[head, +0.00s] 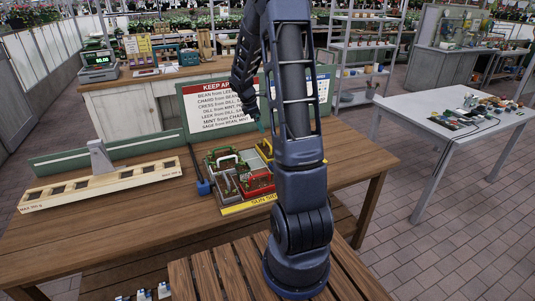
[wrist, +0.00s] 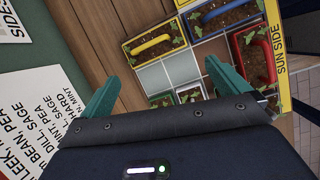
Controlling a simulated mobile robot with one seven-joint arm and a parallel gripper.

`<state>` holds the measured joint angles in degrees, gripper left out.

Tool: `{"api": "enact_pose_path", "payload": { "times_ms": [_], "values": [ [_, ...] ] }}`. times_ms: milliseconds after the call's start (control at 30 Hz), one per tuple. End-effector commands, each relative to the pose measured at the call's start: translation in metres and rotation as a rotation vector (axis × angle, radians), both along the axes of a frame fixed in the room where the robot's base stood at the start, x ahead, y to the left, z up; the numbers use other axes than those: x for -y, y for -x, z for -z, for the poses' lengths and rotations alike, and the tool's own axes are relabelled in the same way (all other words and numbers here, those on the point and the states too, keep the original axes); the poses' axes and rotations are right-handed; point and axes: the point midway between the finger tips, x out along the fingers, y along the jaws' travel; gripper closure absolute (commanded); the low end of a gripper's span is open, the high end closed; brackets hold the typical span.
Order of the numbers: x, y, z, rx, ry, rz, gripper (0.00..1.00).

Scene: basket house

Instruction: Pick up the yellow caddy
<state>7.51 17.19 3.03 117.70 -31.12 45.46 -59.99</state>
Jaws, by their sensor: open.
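The yellow caddy (wrist: 150,46) is a small planter with a yellow handle, dark soil and green leaves. It sits in the far left cell of the gridded tray in the wrist view. In the head view the yellow caddy (head: 264,147) is partly hidden behind my arm at the tray's back right. My gripper (wrist: 165,86) is open and empty, its teal fingers spread above the tray, with the yellow caddy ahead of them in the wrist view. In the head view only a teal fingertip (head: 259,120) shows beside my arm.
A red-handled caddy (wrist: 258,50) and a blue-handled caddy (wrist: 215,14) share the tray. Several pale cells (wrist: 182,68) are empty. A KEEP APART sign (head: 222,108) stands close behind the tray. A cream beam with slots (head: 100,185) lies at left; the table's front (head: 150,250) is clear.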

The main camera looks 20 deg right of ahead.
Motion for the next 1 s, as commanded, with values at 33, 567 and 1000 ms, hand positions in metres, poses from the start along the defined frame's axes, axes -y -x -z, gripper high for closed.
{"api": "enact_pose_path", "payload": {
  "times_ms": [33,567,1000],
  "values": [
    [0.004,-0.008,0.015,-0.026,0.005,-0.033,0.00],
    [0.023,-0.038,0.077,-0.121,0.030,-0.195,0.00],
    [0.040,-0.037,0.120,-0.120,0.029,-0.193,0.00]
  ]
}}
